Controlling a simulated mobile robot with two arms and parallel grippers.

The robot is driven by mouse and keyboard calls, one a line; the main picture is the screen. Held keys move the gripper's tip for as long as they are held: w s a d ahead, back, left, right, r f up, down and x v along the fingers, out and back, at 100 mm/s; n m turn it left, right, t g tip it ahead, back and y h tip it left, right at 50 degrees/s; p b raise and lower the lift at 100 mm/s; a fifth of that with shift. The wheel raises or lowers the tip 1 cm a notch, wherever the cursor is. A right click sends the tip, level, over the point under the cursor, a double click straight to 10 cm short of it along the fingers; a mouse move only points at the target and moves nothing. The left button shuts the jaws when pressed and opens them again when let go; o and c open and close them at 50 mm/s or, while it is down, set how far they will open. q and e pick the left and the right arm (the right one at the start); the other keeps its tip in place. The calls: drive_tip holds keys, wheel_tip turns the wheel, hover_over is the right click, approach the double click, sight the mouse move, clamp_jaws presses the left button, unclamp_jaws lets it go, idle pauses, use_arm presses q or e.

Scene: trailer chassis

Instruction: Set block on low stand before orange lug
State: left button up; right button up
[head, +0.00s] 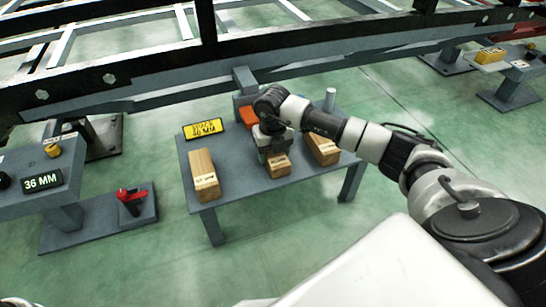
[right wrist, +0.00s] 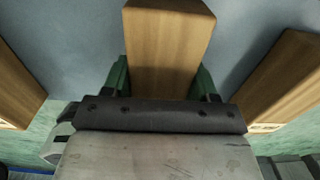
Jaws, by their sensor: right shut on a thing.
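My right gripper (head: 274,150) reaches down over the middle wooden block (head: 278,167) on the grey low table (head: 238,184) and is shut on it. In the right wrist view the green fingers of the gripper (right wrist: 163,82) stand on both sides of this block (right wrist: 168,40). The head view does not show clearly whether the block still touches the table. An orange lug (head: 249,116) is at the table's back, partly hidden by my right arm. My left gripper is not in view.
A left wooden block (head: 203,174) and a right wooden block (head: 322,148) flank the held one. The dark chassis beam (head: 150,72) runs behind and above.

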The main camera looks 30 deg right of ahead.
drive_tip(key=shift+r, duration=0.1)
drive_tip(key=o, duration=1)
